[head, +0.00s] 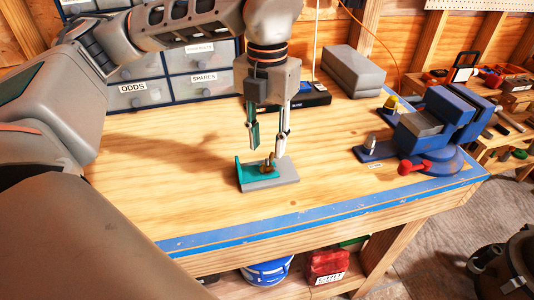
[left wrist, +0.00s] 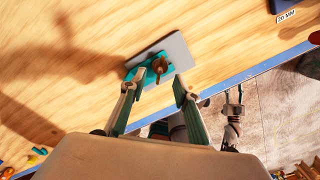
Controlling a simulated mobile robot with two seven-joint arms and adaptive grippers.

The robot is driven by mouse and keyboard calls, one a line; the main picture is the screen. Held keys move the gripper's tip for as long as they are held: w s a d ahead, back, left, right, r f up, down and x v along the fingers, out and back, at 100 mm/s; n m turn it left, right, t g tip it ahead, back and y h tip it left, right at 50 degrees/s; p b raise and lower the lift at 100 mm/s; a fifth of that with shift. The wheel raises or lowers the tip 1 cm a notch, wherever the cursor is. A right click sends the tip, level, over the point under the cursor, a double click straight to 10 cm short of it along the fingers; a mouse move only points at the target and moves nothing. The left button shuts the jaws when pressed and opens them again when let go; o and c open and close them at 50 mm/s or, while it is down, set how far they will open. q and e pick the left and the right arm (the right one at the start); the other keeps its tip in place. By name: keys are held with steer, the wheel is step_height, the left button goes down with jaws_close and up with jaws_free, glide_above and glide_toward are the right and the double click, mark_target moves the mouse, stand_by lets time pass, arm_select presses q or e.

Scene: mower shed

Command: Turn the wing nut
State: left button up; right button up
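A small brass-brown wing nut (head: 268,165) stands on a fixture with a teal part (head: 242,176) and a grey plate (head: 284,181) on the bench. In the left wrist view the wing nut (left wrist: 159,65) sits over the teal part near the plate's middle. My left gripper (head: 267,153) points down just above it, fingers apart on either side. In the left wrist view the left gripper (left wrist: 156,83) is open and empty, with no visible contact with the nut. My right gripper (left wrist: 233,97) shows in that view beyond the bench edge, its fingers apart and empty.
A blue vise (head: 425,130) with a red handle knob stands at the right of the bench. Grey drawers (head: 200,88), a dark tray (head: 310,97) and a grey block (head: 353,72) line the back. Bare wood surrounds the fixture; the blue front edge (head: 330,212) is close.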

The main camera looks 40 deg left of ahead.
arm_select(q)
step_height(320, 180, up, 7)
stand_by(0.3)
stand_by(2.6)
steer(key=shift+s+d+f, duration=0.1)
